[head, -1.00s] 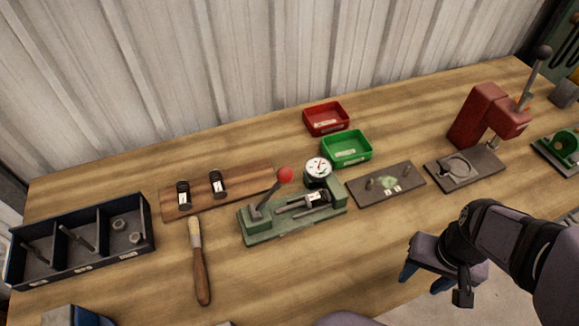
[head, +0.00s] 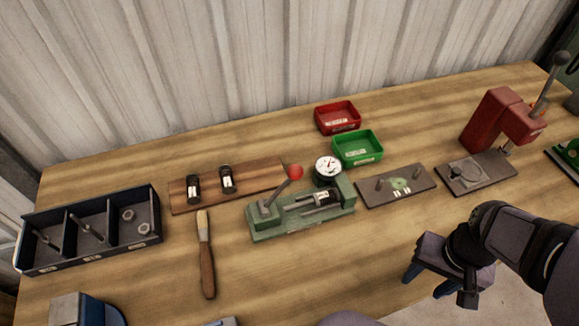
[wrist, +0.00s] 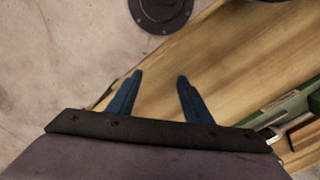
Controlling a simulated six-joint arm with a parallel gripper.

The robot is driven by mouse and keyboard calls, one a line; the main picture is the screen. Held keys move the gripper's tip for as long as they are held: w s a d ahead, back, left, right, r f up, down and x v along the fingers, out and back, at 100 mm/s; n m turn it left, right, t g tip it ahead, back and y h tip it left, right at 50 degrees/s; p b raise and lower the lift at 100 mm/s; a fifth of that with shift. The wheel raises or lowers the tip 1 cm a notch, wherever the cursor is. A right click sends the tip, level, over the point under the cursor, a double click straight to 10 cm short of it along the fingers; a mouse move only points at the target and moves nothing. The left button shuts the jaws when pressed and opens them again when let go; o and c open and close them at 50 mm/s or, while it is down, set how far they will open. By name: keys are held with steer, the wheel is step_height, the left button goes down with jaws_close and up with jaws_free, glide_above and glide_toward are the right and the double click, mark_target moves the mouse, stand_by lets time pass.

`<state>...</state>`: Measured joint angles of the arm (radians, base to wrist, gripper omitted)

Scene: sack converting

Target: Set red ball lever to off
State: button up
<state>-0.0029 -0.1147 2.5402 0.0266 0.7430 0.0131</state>
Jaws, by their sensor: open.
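The red ball lever (head: 282,185) stands on the left part of a green fixture (head: 300,222) in the middle of the bench. Its dark arm leans up and to the right, with the red ball (head: 295,171) at the top. A round dial gauge (head: 327,168) sits at the back of the fixture. My gripper (head: 426,285) is at the bench's front edge, right of and apart from the lever. In the wrist view its two blue fingers (wrist: 155,97) are spread, with nothing between them. A green edge, likely the fixture, shows at the right there.
A black divided bin (head: 158,236) and a brush (head: 207,262) are left of the fixture. A wooden board (head: 255,176) lies behind it. Red (head: 337,117) and green (head: 357,148) trays stand behind. A plate with pegs (head: 395,187) and a red press (head: 492,117) are to the right.

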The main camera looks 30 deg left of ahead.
mark_target(283, 185)
steer(key=a+m+g+y, duration=0.1)
steer(key=a, duration=0.2)
steer(key=a+m+g+y, duration=0.1)
steer(key=a+m, duration=0.1)
steer(key=a, duration=0.1)
steer(key=a+m+g+y, duration=0.1)
steer(key=a, duration=0.2)
steer(key=shift+w+a+f+m+g+y+b, duration=0.15)
steer(key=shift+w+m+g+y+b, duration=0.1)
steer(key=shift+m+g+y+b, duration=0.15)
steer(key=a+m+y, duration=0.1)
steer(key=a, duration=0.1)
steer(key=w+a+r+m+g+y, duration=0.1)
steer(key=a, duration=0.2)
steer(key=w+a+r+m+g+y, duration=0.1)
steer(key=a, duration=0.1)
steer(key=shift+a+y, duration=0.3)
steer(key=w+a+r+m+g+y, duration=0.2)
steer(key=w+a+r+m+y, duration=0.15)
steer(key=a, duration=0.35)
steer(key=w+a+r+m+g+y, duration=0.1)
steer(key=w+a+r+m+y, duration=0.1)
steer(key=a+r+y, duration=0.4)
steer(key=s+a+h+p, duration=0.1)
steer(key=s+a+p, duration=0.2)
steer(key=a, duration=0.3)
steer(key=shift+s+a+f+h, duration=0.35)
steer(key=shift+s+a+f, duration=0.05)
steer(key=shift+n, duration=0.25)
jaws_close()
